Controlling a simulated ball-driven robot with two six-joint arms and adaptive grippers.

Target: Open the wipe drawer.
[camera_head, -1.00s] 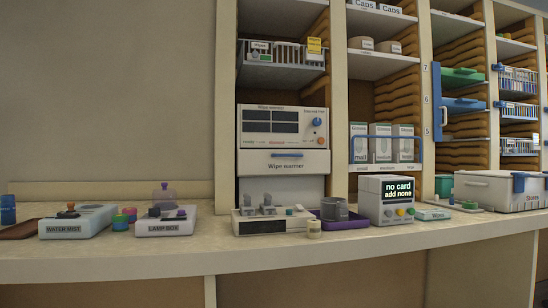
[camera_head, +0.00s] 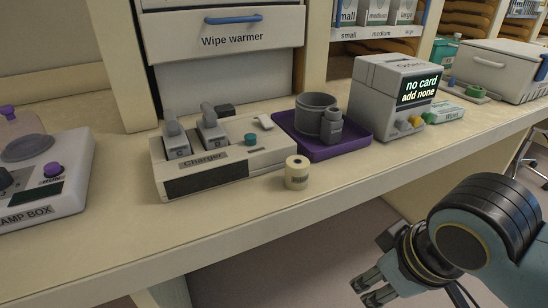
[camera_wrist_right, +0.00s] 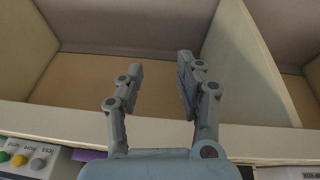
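The wipe warmer drawer front (camera_head: 280,35) is a pale panel at the top of the head view, lettered "Wipe warmer". A blue bar handle (camera_head: 233,20) runs across its upper part. The drawer looks shut, and nothing touches the handle. My right gripper (camera_head: 371,292) is at the lower right of the head view, below and in front of the counter edge, well away from the drawer. In the right wrist view its two fingers (camera_wrist_right: 158,68) are apart with nothing between them. My left gripper is not in view.
On the counter below the drawer stand a charger (camera_head: 225,165), a small cream roll (camera_head: 297,172), a purple tray (camera_head: 360,146) with a grey cup (camera_head: 313,112), and a "no card" box (camera_head: 375,90). A lamp box (camera_head: 70,180) is at left. Open compartments (camera_wrist_right: 110,75) fill the wrist view.

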